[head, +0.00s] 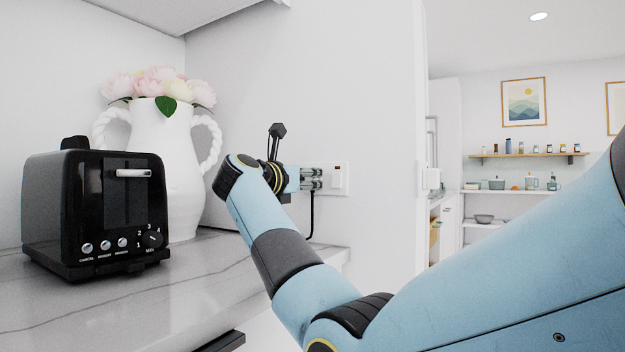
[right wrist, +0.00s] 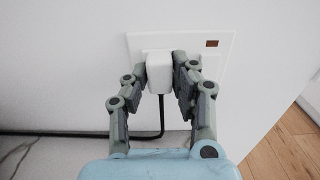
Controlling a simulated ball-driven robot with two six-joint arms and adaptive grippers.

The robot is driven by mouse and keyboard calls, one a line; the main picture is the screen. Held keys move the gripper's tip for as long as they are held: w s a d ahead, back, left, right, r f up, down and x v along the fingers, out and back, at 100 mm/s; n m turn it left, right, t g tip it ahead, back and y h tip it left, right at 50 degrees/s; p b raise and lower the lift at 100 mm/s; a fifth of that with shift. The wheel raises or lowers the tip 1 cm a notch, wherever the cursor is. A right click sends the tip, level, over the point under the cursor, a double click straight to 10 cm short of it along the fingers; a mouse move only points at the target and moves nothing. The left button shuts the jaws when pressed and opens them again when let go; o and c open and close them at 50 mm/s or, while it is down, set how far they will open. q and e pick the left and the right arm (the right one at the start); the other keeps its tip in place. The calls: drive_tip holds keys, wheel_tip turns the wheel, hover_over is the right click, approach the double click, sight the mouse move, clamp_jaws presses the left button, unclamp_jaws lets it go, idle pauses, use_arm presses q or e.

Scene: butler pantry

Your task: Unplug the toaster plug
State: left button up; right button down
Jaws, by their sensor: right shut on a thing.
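The black toaster (head: 95,205) stands on the marble counter at the left of the head view. The white plug (right wrist: 159,71) sits against the wall socket plate (right wrist: 217,65) in the right wrist view. My right gripper (right wrist: 160,72) is shut on the plug, with one finger on each side of it. In the head view my right gripper (head: 314,178) is at the socket plate (head: 341,178), and its fingers hide most of the plug. A black cord (right wrist: 160,118) hangs from the plug and bends left along the counter. My left gripper is not in view.
A white vase (head: 165,165) with pink flowers stands behind the toaster, left of my right arm. The marble counter (head: 190,285) is bare in front of the toaster. The wall ends just right of the socket, with an open doorway beyond.

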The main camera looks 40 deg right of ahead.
sight(309, 178)
drive_tip(key=shift+a, duration=0.1)
drive_tip(key=shift+s+a, duration=0.15)
drive_tip(key=shift+a, duration=0.25)
drive_tip(key=shift+p+v, duration=0.3)
drive_tip(key=shift+v, duration=1.95)
idle(0.4)
